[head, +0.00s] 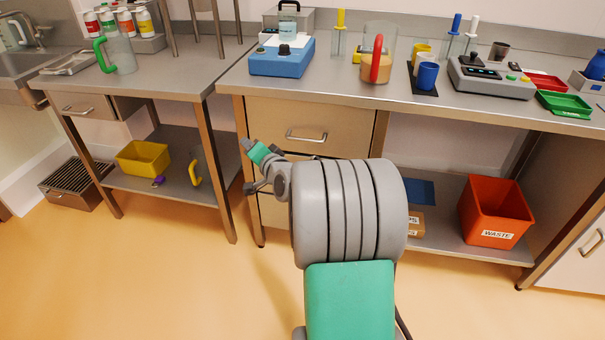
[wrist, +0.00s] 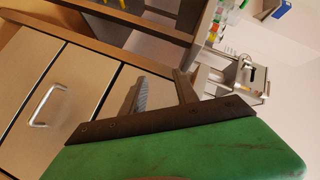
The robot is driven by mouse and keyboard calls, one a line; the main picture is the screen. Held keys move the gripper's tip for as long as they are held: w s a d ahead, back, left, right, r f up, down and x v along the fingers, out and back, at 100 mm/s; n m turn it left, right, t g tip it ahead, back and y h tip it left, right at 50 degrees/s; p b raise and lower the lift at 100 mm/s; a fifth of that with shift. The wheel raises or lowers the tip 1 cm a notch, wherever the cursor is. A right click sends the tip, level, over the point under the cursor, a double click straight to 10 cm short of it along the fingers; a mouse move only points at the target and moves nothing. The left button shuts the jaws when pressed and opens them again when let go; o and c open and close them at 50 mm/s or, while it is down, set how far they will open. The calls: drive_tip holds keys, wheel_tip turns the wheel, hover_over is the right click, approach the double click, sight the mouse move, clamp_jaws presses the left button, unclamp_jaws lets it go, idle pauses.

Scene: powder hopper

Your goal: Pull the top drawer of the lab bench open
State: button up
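The lab bench's top drawer (head: 270,118) has a pale wooden front and looks flush with the bench. Its silver bar handle (head: 306,135) is in clear view in the head view. My gripper (head: 249,167) is to the left of and below that handle, apart from it, near the bench's left leg. Its two fingers are spread, with nothing between them. In the wrist view the open gripper (wrist: 160,92) points past pale drawer fronts. A bar handle (wrist: 46,105) shows left of the fingers there; I cannot tell for sure which drawer it belongs to.
The bench top (head: 340,90) holds a blue scale (head: 282,58) and a jug with a red handle (head: 376,68). A left bench (head: 150,80) stands across a narrow gap. An orange waste bin (head: 494,210) sits on the lower shelf. The floor in front is clear.

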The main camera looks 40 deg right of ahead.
drive_tip(key=s+d+f+m+t+h+b, duration=0.2)
drive_tip(key=d+f+m+h+b, duration=0.15)
drive_tip(key=d+f, duration=0.35)
drive_tip(key=m+h+b, duration=0.2)
drive_tip(key=m+h, duration=0.2)
drive_tip(key=m, duration=0.2)
approach(304, 139)
drive_tip(key=x, duration=1)
drive_tip(key=shift+d+f, duration=0.15)
drive_tip(key=shift+f, duration=0.2)
clamp_jaws()
